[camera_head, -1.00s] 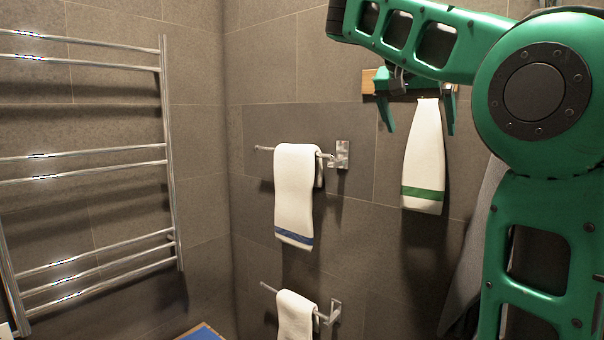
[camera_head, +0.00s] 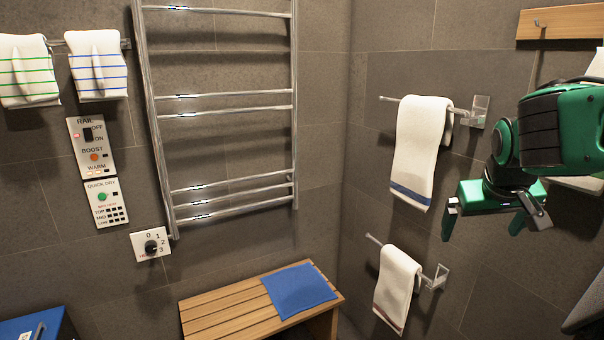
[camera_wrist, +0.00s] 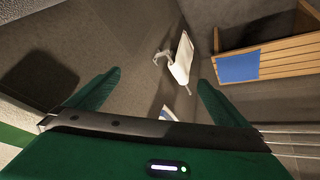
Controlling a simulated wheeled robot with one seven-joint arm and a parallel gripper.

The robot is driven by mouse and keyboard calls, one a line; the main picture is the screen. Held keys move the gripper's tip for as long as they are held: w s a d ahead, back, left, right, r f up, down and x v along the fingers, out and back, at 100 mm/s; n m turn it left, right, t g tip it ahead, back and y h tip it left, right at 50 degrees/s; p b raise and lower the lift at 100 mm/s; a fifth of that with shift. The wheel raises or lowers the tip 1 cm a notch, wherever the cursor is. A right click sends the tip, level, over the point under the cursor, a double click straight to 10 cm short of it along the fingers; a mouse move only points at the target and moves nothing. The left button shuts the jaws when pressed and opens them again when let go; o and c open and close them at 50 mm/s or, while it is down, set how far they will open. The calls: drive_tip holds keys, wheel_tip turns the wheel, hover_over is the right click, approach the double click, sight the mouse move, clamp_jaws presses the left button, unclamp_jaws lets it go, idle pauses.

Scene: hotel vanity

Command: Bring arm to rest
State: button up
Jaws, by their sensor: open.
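My gripper (camera_head: 482,232) is at the right of the head view, fingers pointing down, open and empty. It is right of the upper wall bar's white towel with a blue stripe (camera_head: 418,145), apart from it in the picture. In the wrist view, my gripper's two green fingers (camera_wrist: 160,78) are spread with nothing between them. My folded arm covers most of another white towel (camera_head: 582,184) at the right edge, below a wooden hook board (camera_head: 565,22).
A lower bar holds another white towel (camera_head: 396,288). A slatted wooden bench (camera_head: 222,308) with a blue cloth (camera_head: 298,290) stands under a chrome towel rail (camera_head: 225,98). Switch panels (camera_head: 92,148) and two striped towels (camera_head: 97,65) are at left. A blue box (camera_head: 35,325) is at lower left.

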drive_tip(key=s+a+f+n+g+y, duration=0.1)
drive_tip(key=s+a+f+n+y, duration=0.15)
drive_tip(key=s+a+f, duration=0.65)
drive_tip(key=s+d+f+m+g, duration=0.2)
drive_tip(key=s+d+m+g, duration=0.2)
drive_tip(key=s+d+m, duration=0.3)
drive_tip(key=s+d+y, duration=0.1)
drive_tip(key=s+d, duration=0.4)
drive_tip(key=s, duration=0.3)
drive_tip(key=shift+s+d+f+g, duration=0.15)
drive_tip(key=shift+s+d+g, duration=0.05)
drive_tip(key=shift+d+g, duration=0.2)
drive_tip(key=shift+w+f, duration=0.25)
drive_tip(key=shift+w, duration=0.4)
